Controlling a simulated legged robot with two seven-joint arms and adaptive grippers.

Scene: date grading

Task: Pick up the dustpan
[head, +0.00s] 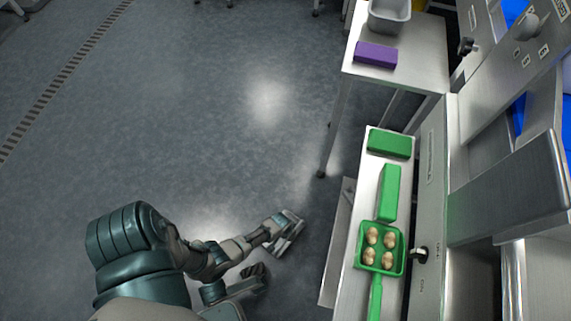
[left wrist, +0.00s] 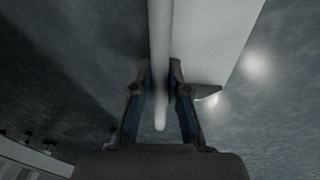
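The green dustpan (head: 359,244) lies on the narrow steel counter at the right in the head view, its handle (head: 375,301) pointing to the bottom of the picture. Several tan, rounded lumps (head: 388,238) sit in its pan. My left gripper (head: 291,226) is to the left of the counter, over the floor and apart from the dustpan. In the left wrist view, its fingers (left wrist: 160,70) stand apart with a pale bar showing between them. I cannot tell whether the bar is between or beyond the fingers. My right gripper is not in view.
Two green blocks (head: 390,143) (head: 389,192) lie above the dustpan on the counter (head: 345,285). A higher table holds a purple block (head: 375,54) and a grey bin (head: 389,15). Steel machinery (head: 510,185) borders the counter's right side. The floor (head: 180,110) at left is clear.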

